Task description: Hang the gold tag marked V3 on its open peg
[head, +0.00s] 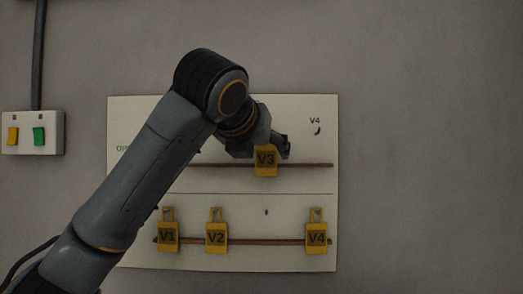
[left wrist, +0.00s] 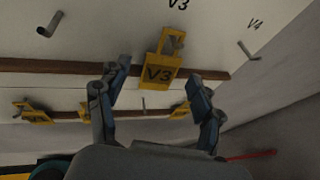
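The gold V3 tag (head: 265,160) is at the upper row of the board, in front of the upper brown rail. In the left wrist view the V3 tag (left wrist: 160,72) hangs under the printed V3 label, and a grey peg seems to pass through its top loop. My left gripper (left wrist: 157,80) is open, with one finger on each side of the tag and a gap to both. In the head view my left gripper (head: 285,147) is partly hidden by its own wrist. My right gripper is in neither view.
Gold tags V1 (head: 167,237), V2 (head: 216,237) and V4 (head: 317,238) hang along the lower rail. A bare peg (head: 266,212) shows between V2 and V4. The upper V4 peg (head: 318,130) is bare. A switch box (head: 33,145) is on the wall at left.

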